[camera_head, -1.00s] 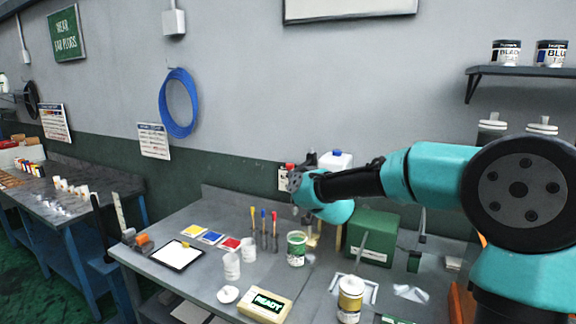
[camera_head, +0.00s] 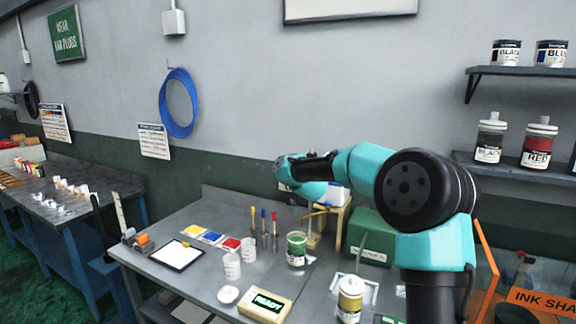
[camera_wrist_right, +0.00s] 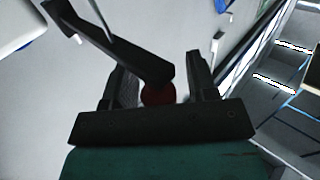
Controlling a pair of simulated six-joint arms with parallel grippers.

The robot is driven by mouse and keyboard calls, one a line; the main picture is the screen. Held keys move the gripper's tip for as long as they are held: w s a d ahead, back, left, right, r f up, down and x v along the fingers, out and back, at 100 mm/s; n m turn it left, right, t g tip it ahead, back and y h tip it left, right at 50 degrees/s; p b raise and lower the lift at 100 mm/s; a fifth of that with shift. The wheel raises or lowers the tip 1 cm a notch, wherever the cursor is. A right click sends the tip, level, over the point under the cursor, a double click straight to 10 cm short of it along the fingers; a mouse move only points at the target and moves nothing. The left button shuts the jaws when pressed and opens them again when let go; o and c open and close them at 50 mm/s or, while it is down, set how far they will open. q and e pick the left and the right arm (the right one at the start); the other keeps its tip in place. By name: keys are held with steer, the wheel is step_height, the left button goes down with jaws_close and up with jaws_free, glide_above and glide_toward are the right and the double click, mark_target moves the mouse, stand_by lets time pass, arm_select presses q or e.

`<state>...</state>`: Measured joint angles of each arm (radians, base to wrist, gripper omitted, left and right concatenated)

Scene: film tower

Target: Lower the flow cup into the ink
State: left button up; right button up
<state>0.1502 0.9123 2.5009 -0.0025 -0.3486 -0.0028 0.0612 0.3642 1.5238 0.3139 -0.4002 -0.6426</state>
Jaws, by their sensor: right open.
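My right gripper (camera_head: 281,168) reaches in from the right, raised near the back wall, with its jaws small and partly unclear. In the right wrist view my right gripper (camera_wrist_right: 160,80) is open. A dark red round thing (camera_wrist_right: 158,94) shows between the fingers, partly behind a dark angled bar; I cannot tell whether anything touches it. An open can with a green band (camera_head: 297,250) stands on the bench below the gripper; its contents are hard to make out. A small wood-coloured stand (camera_head: 346,211) is behind it. I cannot make out the flow cup for certain. My left gripper is not in view.
A green box (camera_head: 371,238) stands right of the can. Several coloured-handled tools (camera_head: 263,228) stand left of it, with white cups (camera_head: 232,266) in front. A yellow-topped can (camera_head: 351,297) and a READY sign (camera_head: 266,303) are at the bench front.

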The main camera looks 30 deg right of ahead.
jaws_close()
stand_by(0.5)
